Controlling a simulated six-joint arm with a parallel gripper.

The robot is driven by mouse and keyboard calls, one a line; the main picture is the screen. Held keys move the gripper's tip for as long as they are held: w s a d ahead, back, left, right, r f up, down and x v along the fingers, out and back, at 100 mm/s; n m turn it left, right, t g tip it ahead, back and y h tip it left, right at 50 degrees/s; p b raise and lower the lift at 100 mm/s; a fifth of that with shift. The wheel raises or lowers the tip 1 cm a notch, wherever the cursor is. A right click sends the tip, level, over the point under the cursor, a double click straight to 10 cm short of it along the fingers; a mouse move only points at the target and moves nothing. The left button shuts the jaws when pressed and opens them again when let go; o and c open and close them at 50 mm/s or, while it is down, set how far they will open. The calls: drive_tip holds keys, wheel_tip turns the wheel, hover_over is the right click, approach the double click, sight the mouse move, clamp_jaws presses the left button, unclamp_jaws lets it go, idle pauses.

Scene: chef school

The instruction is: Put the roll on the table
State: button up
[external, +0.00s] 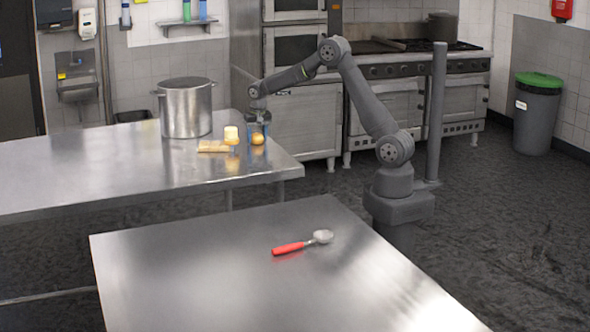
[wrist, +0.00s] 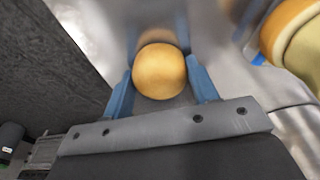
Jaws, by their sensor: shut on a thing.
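The roll is a round, golden-brown bun (external: 257,138) near the right end of the far steel table (external: 110,168). In the wrist view the roll (wrist: 159,71) sits between the two blue fingers of my gripper (wrist: 160,84). My gripper (external: 258,128) points down at the table's right part and is shut on the roll. The roll is at or just above the tabletop; I cannot tell whether it touches it. The fingers hide part of the roll in the external view.
A large steel pot (external: 186,108) stands further left. A red-handled scoop (external: 300,243) lies on the nearer table (external: 190,270). The far table's front is clear.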

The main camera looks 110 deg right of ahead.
sight(258, 136)
drive_tip(key=shift+f, duration=0.15)
drive_tip(key=o, duration=1)
drive_tip(key=shift+c, duration=0.2)
wheel_tip(258, 136, up, 12)
drive_tip(key=a, duration=0.1)
drive_tip(key=shift+a, duration=0.4)
